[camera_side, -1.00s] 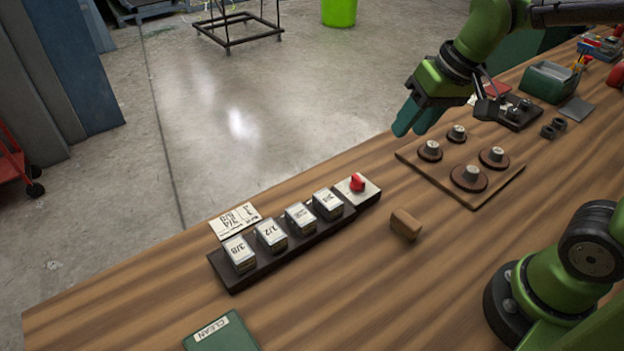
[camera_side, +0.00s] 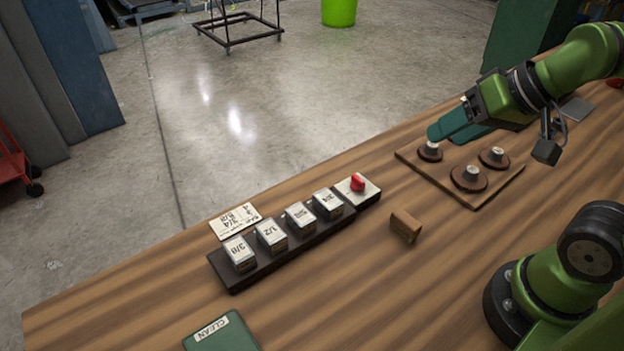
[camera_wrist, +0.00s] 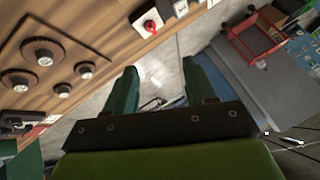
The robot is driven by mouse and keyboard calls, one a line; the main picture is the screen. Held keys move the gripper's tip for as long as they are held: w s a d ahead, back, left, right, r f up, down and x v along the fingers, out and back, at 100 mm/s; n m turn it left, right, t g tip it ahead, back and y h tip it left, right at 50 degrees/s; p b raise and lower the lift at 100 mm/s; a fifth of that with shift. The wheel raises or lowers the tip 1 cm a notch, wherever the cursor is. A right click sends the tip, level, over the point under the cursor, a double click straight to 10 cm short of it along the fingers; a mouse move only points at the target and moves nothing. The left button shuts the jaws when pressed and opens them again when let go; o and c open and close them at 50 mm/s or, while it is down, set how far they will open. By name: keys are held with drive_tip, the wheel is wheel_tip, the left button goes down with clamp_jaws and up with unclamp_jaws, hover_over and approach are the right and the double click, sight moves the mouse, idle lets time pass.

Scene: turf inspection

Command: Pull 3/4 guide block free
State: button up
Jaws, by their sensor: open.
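The 3/4 guide block (camera_side: 328,203) is a pale-topped cube at the right end of a row of labelled blocks. It sits on a dark rack (camera_side: 232,284), beside the 5/8 block (camera_side: 300,216). In the wrist view, a block (camera_wrist: 180,7) is cut off at the top edge; its label cannot be read. My gripper (camera_side: 452,124) has teal fingers, is open and empty, and points left over the far side of the knob board, well apart from the blocks. Both fingers also show in the wrist view (camera_wrist: 160,72).
A red knob on a white plate (camera_side: 366,193) stands directly right of the 3/4 block. A small wooden block (camera_side: 406,226) lies on the table in front. The board (camera_side: 478,198) with round knobs is at right. A label card (camera_side: 234,221) lies behind the rack.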

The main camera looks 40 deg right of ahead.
drive_tip(key=shift+o, duration=1.1)
drive_tip(key=w+a+f+n+g, duration=0.2)
drive_tip(key=w+a+g, duration=0.1)
drive_tip(key=w+a, duration=0.2)
drive_tip(key=shift+w+f+g+y, duration=0.15)
drive_tip(key=shift+w+g+y, duration=0.15)
drive_tip(key=shift+y, duration=0.1)
drive_tip(key=n+g+h, duration=0.2)
drive_tip(key=g+h, duration=0.1)
hover_over(328, 198)
drive_tip(key=shift+f, duration=1.6)
wheel_tip(328, 198, down, 16)
drive_tip(key=shift+r, duration=0.1)
drive_tip(key=shift+c, duration=0.4)
drive_tip(key=shift+r, duration=0.1)
drive_tip(key=c, duration=1)
